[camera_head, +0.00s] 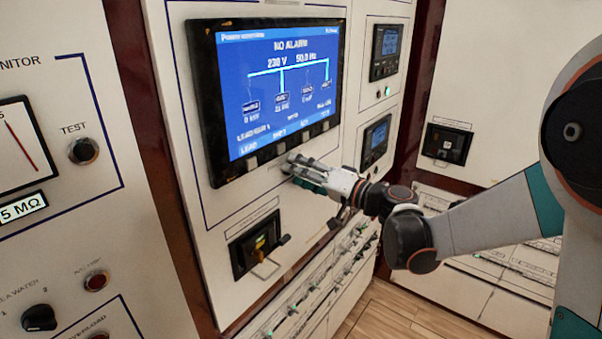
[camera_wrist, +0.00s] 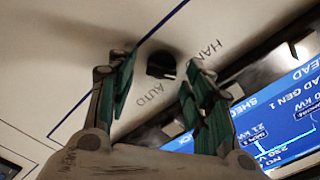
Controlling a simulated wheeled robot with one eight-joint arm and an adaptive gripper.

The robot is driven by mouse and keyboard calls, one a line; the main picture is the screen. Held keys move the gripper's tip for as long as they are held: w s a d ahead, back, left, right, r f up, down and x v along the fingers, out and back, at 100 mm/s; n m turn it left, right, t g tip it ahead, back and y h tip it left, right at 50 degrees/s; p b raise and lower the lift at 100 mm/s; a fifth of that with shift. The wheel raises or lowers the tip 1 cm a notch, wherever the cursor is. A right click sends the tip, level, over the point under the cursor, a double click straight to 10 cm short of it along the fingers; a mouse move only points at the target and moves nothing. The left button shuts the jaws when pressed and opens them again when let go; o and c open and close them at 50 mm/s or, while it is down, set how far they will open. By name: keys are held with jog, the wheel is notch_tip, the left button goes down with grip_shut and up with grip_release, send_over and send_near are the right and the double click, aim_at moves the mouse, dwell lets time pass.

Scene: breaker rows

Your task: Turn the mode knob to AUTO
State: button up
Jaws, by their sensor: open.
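The mode knob (camera_wrist: 161,65) is small and black on a cream panel. In the wrist view the word HAND (camera_wrist: 207,54) is to its upper right and AUTO (camera_wrist: 146,96) is below it. I cannot make out which way its pointer faces. My gripper (camera_wrist: 162,70) is open, with a green-padded finger on each side of the knob. Whether the fingers touch it is not clear. In the head view my gripper (camera_head: 303,173) is at the panel just under the large screen, and the knob is hidden there.
The large blue screen (camera_head: 280,85) reads NO ALARM and its bezel is close above my gripper. A breaker with a handle (camera_head: 258,247) is below left. Wooden floor (camera_head: 390,315) shows below my arm.

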jog(key=c, duration=1)
jog(key=shift+c, duration=0.2)
jog(key=m, duration=0.4)
jog(key=m+b, duration=0.1)
jog(key=m, duration=0.4)
jog(key=m+b, duration=0.1)
jog(key=m, duration=0.3)
jog(key=shift+f+m, duration=0.25)
jog(key=shift+m, duration=0.15)
